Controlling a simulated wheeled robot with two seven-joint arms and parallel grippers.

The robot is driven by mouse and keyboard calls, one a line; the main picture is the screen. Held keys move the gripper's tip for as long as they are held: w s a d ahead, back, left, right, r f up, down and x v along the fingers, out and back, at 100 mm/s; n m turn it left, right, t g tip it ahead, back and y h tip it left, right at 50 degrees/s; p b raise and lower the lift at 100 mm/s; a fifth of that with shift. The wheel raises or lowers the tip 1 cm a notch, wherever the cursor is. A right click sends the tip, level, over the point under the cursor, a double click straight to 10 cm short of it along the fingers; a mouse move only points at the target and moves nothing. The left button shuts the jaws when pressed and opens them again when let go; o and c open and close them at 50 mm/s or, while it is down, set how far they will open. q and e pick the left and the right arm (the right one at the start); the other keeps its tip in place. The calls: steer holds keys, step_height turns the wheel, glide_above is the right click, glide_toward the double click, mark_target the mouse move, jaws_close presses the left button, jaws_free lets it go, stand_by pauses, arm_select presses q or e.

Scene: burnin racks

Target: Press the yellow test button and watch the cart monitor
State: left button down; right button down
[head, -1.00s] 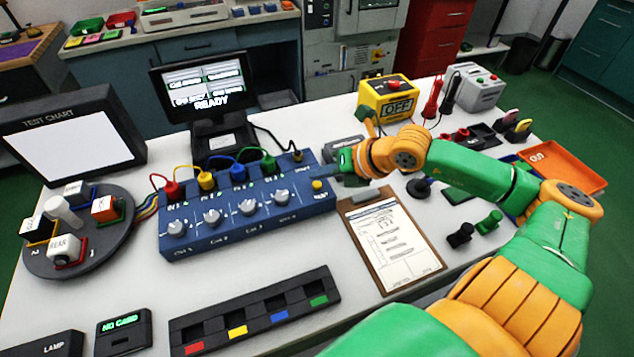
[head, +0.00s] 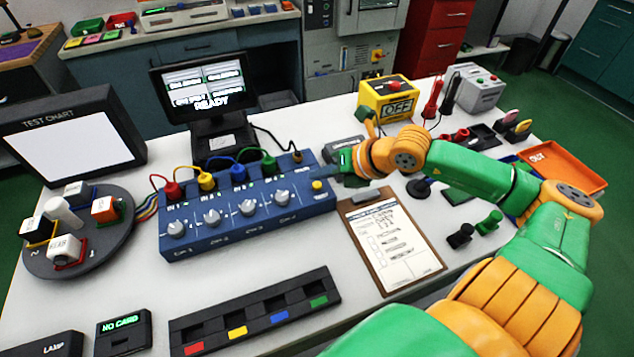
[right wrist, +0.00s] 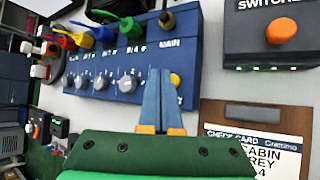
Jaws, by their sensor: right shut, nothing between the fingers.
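The yellow test button (head: 318,184) sits at the right end of the blue channel box (head: 250,230). In the right wrist view the button (right wrist: 175,79) shows just beyond my right fingertips. My right gripper (head: 333,171) is shut and empty, its tips close beside the button; I cannot tell whether they touch it. It also shows in the right wrist view (right wrist: 160,75). The cart monitor (head: 210,90) stands behind the box and reads READY, with several small boxes of text above. My left gripper is not in view.
A clipboard (head: 424,272) lies right of the blue box. A yellow unit reading OFF (head: 388,98) stands behind my right arm. A round turntable with cameras (head: 112,243) is at the left. A dark strip with coloured tabs (head: 256,309) lies in front.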

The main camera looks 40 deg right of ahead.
stand_by(0.5)
steer(key=shift+f+b, duration=0.4)
steer(key=shift+b, duration=0.1)
steer(key=shift+f+b, duration=0.5)
stand_by(0.4)
steer(key=shift+r, duration=0.15)
steer(key=shift+r+p, duration=0.65)
steer(key=shift+r, duration=0.1)
step_height(320, 180, up, 5)
steer(key=p, duration=0.3)
steer(key=shift+p, duration=0.3)
stand_by(0.4)
